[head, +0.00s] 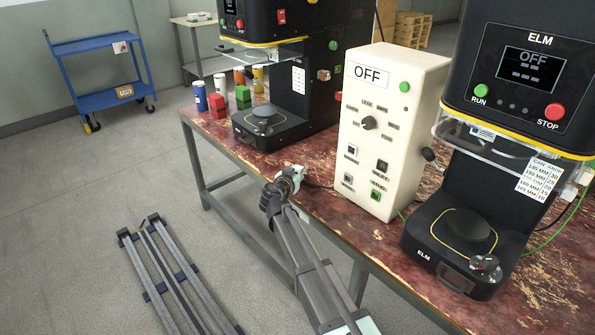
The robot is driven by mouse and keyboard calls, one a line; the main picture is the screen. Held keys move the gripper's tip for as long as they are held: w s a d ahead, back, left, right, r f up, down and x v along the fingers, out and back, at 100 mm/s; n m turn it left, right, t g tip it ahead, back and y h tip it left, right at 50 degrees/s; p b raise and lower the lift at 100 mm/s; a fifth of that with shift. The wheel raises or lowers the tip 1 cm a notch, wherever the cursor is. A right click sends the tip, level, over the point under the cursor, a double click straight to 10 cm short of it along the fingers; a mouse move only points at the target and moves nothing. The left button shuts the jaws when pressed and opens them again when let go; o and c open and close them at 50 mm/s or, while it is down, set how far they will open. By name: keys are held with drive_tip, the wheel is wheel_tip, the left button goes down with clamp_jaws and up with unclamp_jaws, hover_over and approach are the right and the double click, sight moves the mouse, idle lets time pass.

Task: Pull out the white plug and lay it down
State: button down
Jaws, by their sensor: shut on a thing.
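My gripper (291,177) is at the front edge of the worn red table, left of the white control box (393,115). It is shut on a small pale thing (297,170), which looks like the white plug. The fingers hide most of it, so its exact shape is unclear. A thin dark cable (320,186) runs along the tabletop from beside the gripper towards the box. The box front has a knob, small sockets or switches and a label reading OFF. The held thing is apart from the box front.
A black ELM seamer (522,95) stands right of the box, with a green cable (560,232) at its side. Another black seamer (325,70) stands to the left. Several coloured cans (217,105) stand beyond it. Some bare table (330,160) lies left of the box. A blue cart (95,75) stands behind.

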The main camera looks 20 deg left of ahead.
drive_tip(key=c, duration=0.7)
unclamp_jaws()
drive_tip(key=shift+s, duration=0.1)
drive_tip(key=v, duration=1.2)
